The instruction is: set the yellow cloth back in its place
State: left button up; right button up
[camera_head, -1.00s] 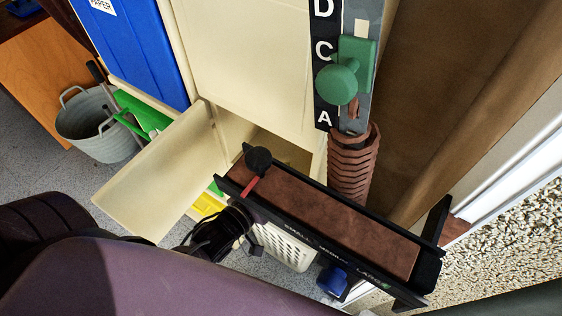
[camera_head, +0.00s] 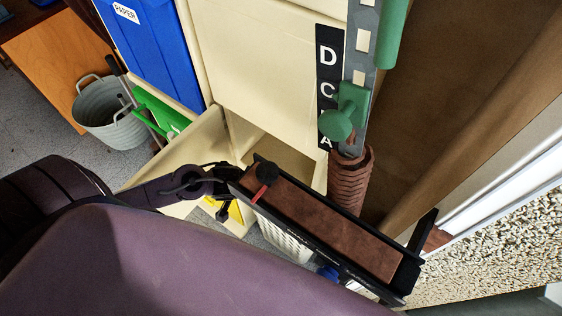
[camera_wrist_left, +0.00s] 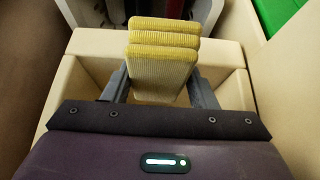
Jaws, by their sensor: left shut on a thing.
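The yellow cloth (camera_wrist_left: 163,60), ribbed and folded in layers, is between the two grey fingers of my left gripper (camera_wrist_left: 160,82) in the left wrist view. The gripper is shut on it. Behind and around it is a cream box-like opening with thick rims (camera_wrist_left: 92,42). In the head view, my left arm reaches to the low open part of the cream cabinet, beside its tilted-out door (camera_head: 200,138); the fingers are hidden. A small yellow patch (camera_head: 236,211) shows below the arm; I cannot tell whether it is the cloth.
A blue paper bin (camera_head: 160,55), a grey bucket (camera_head: 108,118) and a green object (camera_head: 160,112) stand at the left.

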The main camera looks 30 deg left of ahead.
pick_arm(q)
jog(key=p, duration=0.1)
send_over(285, 166)
jog(key=s, duration=0.2)
jog(key=shift+s+a, duration=0.15)
jog(key=shift+a, duration=0.05)
jog(key=shift+w+f+p, duration=0.15)
jog(key=shift+w+f, duration=0.05)
jog(key=shift+f, duration=0.45)
jog(key=shift+w+f+p, duration=0.15)
jog(key=shift+f, duration=0.95)
jog(key=o, duration=1)
jog(key=shift+f, duration=0.1)
jog(key=shift+c, duration=0.2)
